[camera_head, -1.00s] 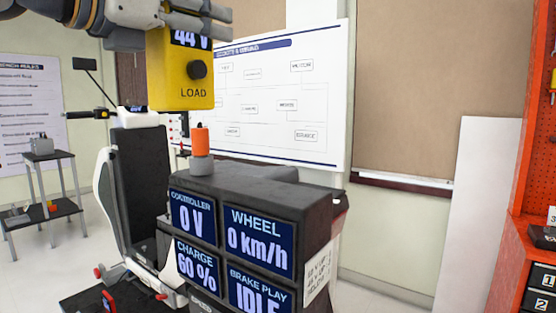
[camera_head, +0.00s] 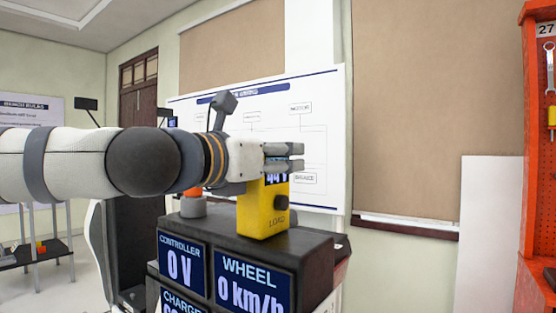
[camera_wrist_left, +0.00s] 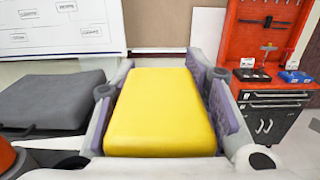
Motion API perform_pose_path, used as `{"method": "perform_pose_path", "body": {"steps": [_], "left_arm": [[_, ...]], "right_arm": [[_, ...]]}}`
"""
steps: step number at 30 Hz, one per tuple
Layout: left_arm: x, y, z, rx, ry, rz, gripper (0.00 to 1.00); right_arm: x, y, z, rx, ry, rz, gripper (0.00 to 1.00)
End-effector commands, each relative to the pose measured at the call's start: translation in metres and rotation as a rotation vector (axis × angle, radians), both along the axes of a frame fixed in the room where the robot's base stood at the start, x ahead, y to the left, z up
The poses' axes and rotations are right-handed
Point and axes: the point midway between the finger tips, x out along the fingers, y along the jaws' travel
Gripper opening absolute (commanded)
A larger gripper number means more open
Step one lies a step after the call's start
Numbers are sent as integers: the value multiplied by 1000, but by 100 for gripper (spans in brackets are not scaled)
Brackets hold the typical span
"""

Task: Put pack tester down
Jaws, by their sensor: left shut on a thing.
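The yellow pack tester (camera_head: 262,212) has a dark knob, the word LOAD and a small screen partly hidden by my fingers. My left gripper (camera_head: 284,157) comes in from the left and is shut on its upper part. The tester is upright over the top of the black display box (camera_head: 318,243); I cannot tell whether its base touches it. In the left wrist view the yellow tester (camera_wrist_left: 160,112) fills the space between the two finger pads. My right gripper is not in view.
An orange and grey knob (camera_head: 193,204) stands on the box, left of the tester, partly behind my arm. A whiteboard (camera_head: 325,120) is behind. A red tool rack (camera_head: 538,180) stands at the right.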

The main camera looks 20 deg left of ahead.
Motion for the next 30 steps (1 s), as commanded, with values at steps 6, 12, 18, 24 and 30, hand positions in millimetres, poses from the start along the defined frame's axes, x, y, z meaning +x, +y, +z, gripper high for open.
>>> {"method": "perform_pose_path", "body": {"steps": [6,12,18,24,30], "left_arm": [[-1,0,-2,0,-1,0,47],[-1,0,-1,0,-2,0,60],[-1,0,2,1,-4,0,60],[-31,11,7,-3,-8,-1,60],[-78,27,11,-4,-16,1,60]], "right_arm": [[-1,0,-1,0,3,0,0],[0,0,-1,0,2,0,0],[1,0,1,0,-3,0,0],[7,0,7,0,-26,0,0],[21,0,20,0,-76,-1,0]]}}
